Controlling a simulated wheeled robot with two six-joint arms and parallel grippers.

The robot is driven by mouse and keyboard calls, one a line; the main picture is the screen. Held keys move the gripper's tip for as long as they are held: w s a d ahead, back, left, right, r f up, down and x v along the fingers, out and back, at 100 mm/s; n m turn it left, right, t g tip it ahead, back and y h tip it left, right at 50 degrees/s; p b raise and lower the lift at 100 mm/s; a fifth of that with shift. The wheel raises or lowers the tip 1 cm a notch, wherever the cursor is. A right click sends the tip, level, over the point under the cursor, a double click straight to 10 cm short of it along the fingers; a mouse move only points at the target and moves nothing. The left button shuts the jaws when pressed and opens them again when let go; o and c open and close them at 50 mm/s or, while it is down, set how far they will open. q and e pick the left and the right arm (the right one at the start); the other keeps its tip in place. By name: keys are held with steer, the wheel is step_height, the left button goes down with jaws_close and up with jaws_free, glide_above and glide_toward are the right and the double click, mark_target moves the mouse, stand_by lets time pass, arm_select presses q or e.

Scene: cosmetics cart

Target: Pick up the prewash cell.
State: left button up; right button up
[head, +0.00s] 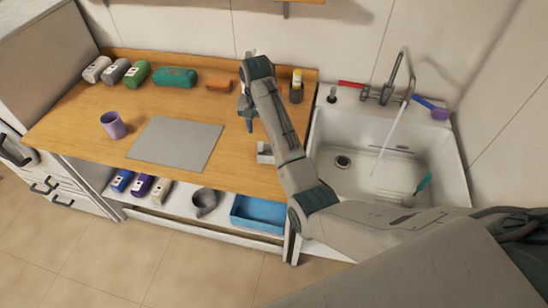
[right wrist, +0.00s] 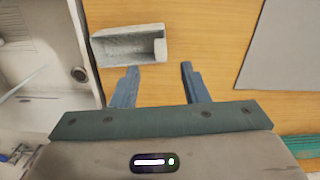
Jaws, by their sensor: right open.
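A small pale grey box-like piece with a hollow in it, which looks like the prewash cell (head: 265,153), lies on the wooden counter near the sink's left edge. In the right wrist view the same piece (right wrist: 128,46) is just ahead of the fingertips and off to the left. My right gripper (head: 249,124) hangs over the counter with its blue fingers apart. In the right wrist view my right gripper (right wrist: 160,67) is open with bare counter between its fingers. The left finger's tip appears close to the piece's lower edge; I cannot tell if they touch. My left gripper is not in view.
A grey mat (head: 176,143) and a purple cup (head: 113,125) are on the counter to the left. An orange block (head: 219,82) and a dark holder (head: 296,94) stand towards the back. The sink (head: 330,130) is to the right. A blue tray (head: 258,213) is on the shelf below.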

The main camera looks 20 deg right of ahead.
mark_target(261, 144)
step_height(261, 144, down, 4)
steer(key=shift+w+r, duration=0.1)
steer(key=shift+r, duration=0.15)
steer(key=shift+f+p, duration=0.25)
steer(key=shift+p, duration=0.35)
step_height(261, 144, down, 3)
steer(key=shift+f+p, duration=0.2)
steer(key=shift+p, duration=0.85)
steer(key=shift+f, duration=0.65)
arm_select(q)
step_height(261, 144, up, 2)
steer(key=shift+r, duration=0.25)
arm_select(e)
jaws_close()
